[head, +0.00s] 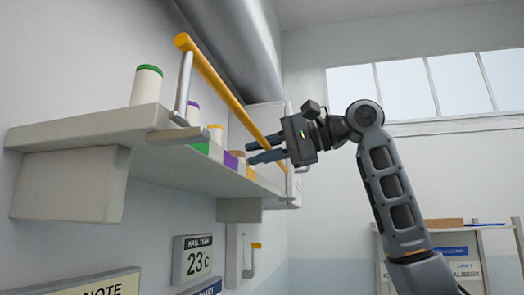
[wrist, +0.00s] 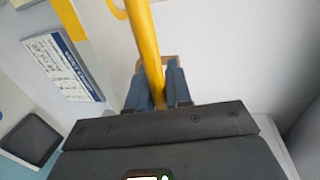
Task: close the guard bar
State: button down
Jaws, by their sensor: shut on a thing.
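The guard bar (head: 222,85) is a long yellow rod on grey end arms, running along the front of a shelf in the head view. It slopes down to the right and stands above the shelf's front edge. In the wrist view the yellow bar (wrist: 146,48) runs down between the two blue fingers. My gripper (wrist: 156,88) is shut on the bar. In the head view my gripper (head: 262,148) reaches in from the right at the bar's far part. The exact contact is partly hidden by the fingers.
A large grey duct (head: 235,45) runs above. A thermometer sign (head: 192,258) hangs below the shelf. A rack (head: 455,255) stands at the right. The room between shelf and rack looks open.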

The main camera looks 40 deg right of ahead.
jog(key=shift+w, duration=0.1)
jog(key=c, duration=1.1)
grip_release()
jog(key=shift+b+v, duration=1)
jog(key=shift+v, duration=2.85)
jog(key=shift+d+f, duration=0.1)
